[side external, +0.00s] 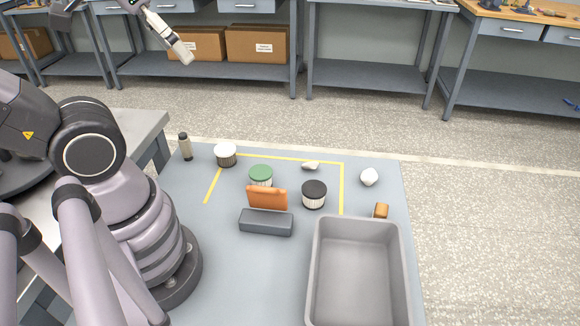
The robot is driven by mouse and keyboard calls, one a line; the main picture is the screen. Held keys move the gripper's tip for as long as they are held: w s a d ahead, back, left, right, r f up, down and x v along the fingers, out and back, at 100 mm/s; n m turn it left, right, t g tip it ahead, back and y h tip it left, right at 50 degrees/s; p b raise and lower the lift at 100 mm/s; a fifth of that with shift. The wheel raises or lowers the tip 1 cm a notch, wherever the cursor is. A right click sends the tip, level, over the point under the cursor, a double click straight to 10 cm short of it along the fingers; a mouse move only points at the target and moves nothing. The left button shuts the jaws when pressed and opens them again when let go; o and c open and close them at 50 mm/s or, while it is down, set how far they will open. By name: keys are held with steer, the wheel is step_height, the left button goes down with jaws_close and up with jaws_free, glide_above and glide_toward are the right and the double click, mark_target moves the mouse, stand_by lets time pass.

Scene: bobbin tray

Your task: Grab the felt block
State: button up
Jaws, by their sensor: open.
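A dark grey oblong block (265,223), which looks like the felt block, lies on the blue-grey table (240,280) near the middle. An upright orange piece (267,198) stands right behind it; I cannot tell whether they touch. My gripper (186,56) is at the upper left, raised high and well away from the block. It is open and appears empty, though its fingers are small and seen edge-on.
White-topped (225,154), green-topped (260,174) and black-topped (314,194) bobbins stand behind the block. A small bottle (185,147), white ball (369,177), pale lump (311,165) and brown piece (381,211) lie around. An empty grey tray (314,270) is front right. Table left of it is clear.

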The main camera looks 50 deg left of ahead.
steer(key=n+t+h, duration=0.2)
steer(key=n+h, duration=0.9)
steer(key=n, duration=1.4)
glide_above(382, 209)
steer(key=s+a, duration=0.7)
steer(key=a, duration=0.3)
step_height(382, 209, down, 33)
steer(key=x, duration=0.8)
steer(key=shift+s+f, duration=0.15)
steer(key=shift+f, duration=0.15)
steer(key=shift+f+x, duration=0.2)
steer(key=shift+x, duration=2.65)
steer(key=shift+a, duration=0.25)
steer(key=c, duration=1.1)
steer(key=shift+r, duration=0.1)
